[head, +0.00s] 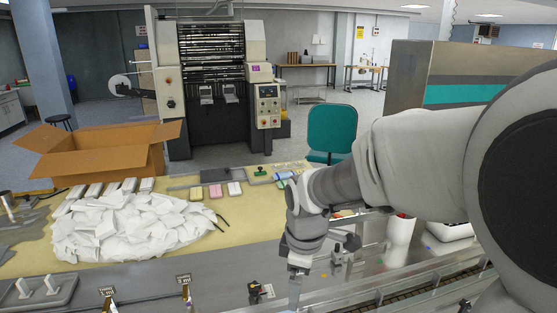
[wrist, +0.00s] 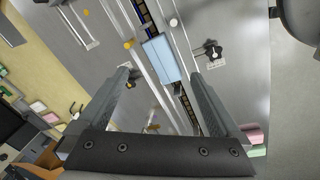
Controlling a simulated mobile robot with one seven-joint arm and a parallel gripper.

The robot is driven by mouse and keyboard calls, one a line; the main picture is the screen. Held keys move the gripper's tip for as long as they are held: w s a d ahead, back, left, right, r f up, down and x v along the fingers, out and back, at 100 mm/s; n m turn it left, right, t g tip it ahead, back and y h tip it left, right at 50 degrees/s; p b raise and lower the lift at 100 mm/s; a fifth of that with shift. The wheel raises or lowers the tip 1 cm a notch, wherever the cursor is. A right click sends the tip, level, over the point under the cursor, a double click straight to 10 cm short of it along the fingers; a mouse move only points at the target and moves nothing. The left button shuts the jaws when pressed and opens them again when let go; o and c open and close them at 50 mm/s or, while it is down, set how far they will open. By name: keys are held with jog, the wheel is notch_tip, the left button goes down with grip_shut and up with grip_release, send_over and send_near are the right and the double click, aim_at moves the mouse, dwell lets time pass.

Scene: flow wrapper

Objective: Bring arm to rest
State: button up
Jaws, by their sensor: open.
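My arm reaches in from the right of the head view, and my gripper (head: 298,268) points down over the metal machine bed in front of the table. In the wrist view my gripper (wrist: 163,76) shows two dark fingers spread apart, with nothing held between them. A light blue block (wrist: 160,58) lies on the narrow conveyor channel, just past the fingertips. It also shows in the head view (head: 295,294), just below my gripper. I cannot tell the exact gap between the fingers and the block.
The machine bed (head: 225,283) has guide rails, knobs and small brackets near my gripper. A clear bag of white packs (head: 130,228) lies on the yellow table, with an open cardboard box (head: 100,152) behind it. A teal chair (head: 332,130) stands behind the table.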

jog(key=s+d+r+m+t, duration=0.2)
jog(key=s+d+r+m, duration=0.3)
jog(key=s+m, duration=0.2)
jog(key=s+d+r+m+t, duration=0.1)
jog(key=s+d+r+m, duration=0.4)
jog(key=s+m, duration=0.3)
jog(key=shift+s+r+t, duration=0.15)
jog(key=shift+s+t, duration=0.2)
jog(key=shift+t, duration=0.05)
